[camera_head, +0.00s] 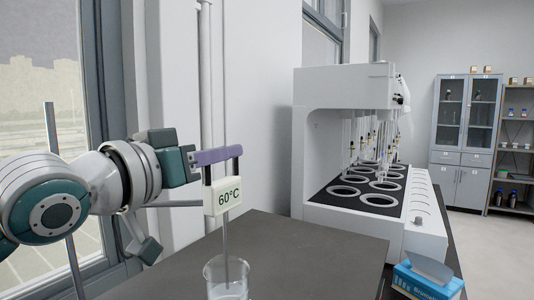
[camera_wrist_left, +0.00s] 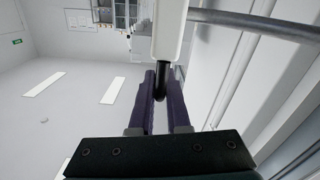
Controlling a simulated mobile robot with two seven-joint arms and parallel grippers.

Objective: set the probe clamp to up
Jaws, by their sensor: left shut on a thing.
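My left gripper (camera_head: 222,155) has purple fingers, shut on the black handle above the display. In the left wrist view the fingers (camera_wrist_left: 160,100) lie on both sides of the black handle (camera_wrist_left: 162,82), with the white clamp body (camera_wrist_left: 169,32) beyond. My right gripper is not in view.
A dark bench top (camera_head: 310,245) is clear right of the beaker. A white multi-place distiller (camera_head: 345,85) with glassware stands behind it. A blue tissue box (camera_head: 425,282) is at front right. A metal stand rod (camera_head: 50,128) is left, behind my arm, near the window.

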